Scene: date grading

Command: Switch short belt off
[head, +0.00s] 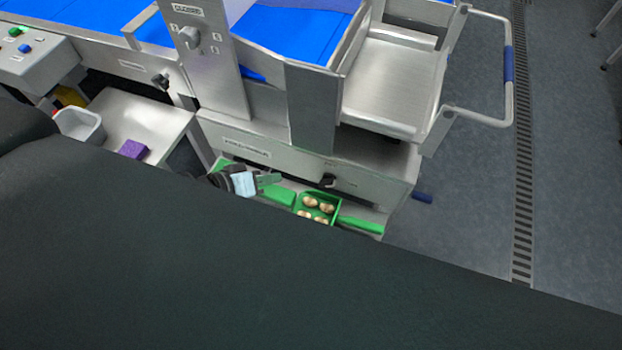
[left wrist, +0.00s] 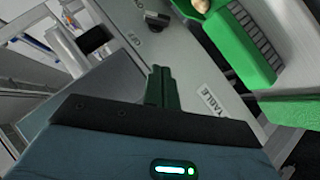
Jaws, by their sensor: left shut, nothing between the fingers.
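A black rotary knob (head: 327,180) sits on the front steel panel under the blue belt; the small lettering beside it is unreadable. A black knob on a steel face also shows at the top of the left wrist view (left wrist: 157,20). My left gripper (head: 274,179) is shut and empty in front of this panel, left of the knob and apart from it. Its closed fingers (left wrist: 162,74) point toward the panel in the left wrist view. Another black knob (head: 160,81) is on the belt frame further left. My right gripper is not in view.
A green tray (head: 335,212) with several dates lies below the panel, close to my gripper. A steel chute (head: 390,85) with a blue-gripped handle (head: 509,65) juts out right. A control box (head: 35,62) and purple block (head: 133,149) are left.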

